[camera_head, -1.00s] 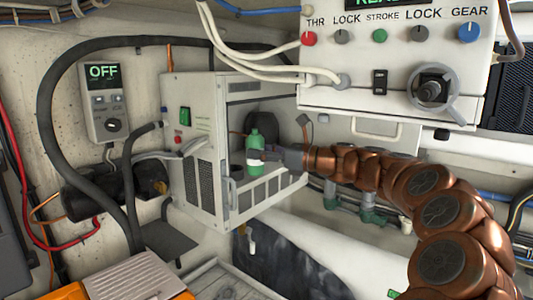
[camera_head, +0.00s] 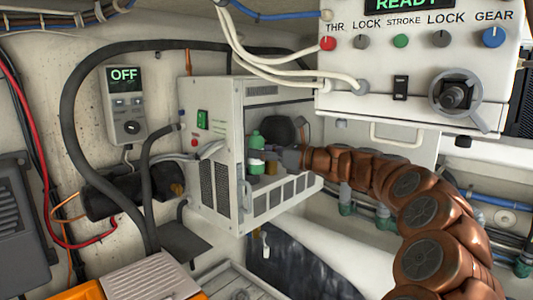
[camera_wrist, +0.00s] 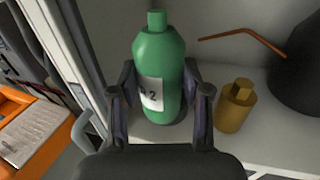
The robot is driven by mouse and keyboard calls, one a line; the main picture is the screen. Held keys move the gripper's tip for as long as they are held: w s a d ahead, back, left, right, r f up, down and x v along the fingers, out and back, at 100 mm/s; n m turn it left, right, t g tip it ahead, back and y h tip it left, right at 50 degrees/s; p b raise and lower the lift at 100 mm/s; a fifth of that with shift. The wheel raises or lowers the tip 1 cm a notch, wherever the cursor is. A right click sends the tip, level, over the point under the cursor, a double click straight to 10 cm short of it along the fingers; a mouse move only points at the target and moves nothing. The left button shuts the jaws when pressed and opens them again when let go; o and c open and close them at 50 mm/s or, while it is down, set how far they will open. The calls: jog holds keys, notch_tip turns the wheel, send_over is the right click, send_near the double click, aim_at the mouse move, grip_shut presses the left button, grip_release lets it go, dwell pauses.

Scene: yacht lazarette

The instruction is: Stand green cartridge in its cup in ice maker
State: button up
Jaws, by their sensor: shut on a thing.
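The green cartridge (camera_head: 256,153) is a bottle with a narrow neck and a white label marked 2. It stands upright inside the open bay of the ice maker (camera_head: 214,165), close behind the front post. It fills the middle of the wrist view (camera_wrist: 160,60). My gripper (camera_wrist: 158,85) is shut on its lower body, one finger on each side. In the head view my gripper (camera_head: 270,156) reaches in from the right. I cannot make out a cup; the cartridge's base is partly hidden, and whether it touches the floor is unclear.
A brass fitting (camera_wrist: 237,105) stands just right of the cartridge. A dark round part (camera_wrist: 300,65) and a copper tube (camera_wrist: 245,35) are further right. The ice maker's front post (camera_wrist: 85,50) is close on the left. A control box (camera_head: 410,60) hangs above my arm.

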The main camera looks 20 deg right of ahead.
jog(key=shift+w+a, duration=0.35)
jog(key=shift+w, duration=0.45)
jog(key=shift+w+a, duration=0.3)
jog(key=shift+w, duration=0.45)
jog(key=shift+f+b, duration=0.5)
jog(key=shift+f, duration=1.3)
dwell(1.3)
jog(key=o, duration=1.2)
jog(key=shift+o, duration=0.2)
jog(key=v, duration=1.2)
jog(key=shift+d, duration=0.1)
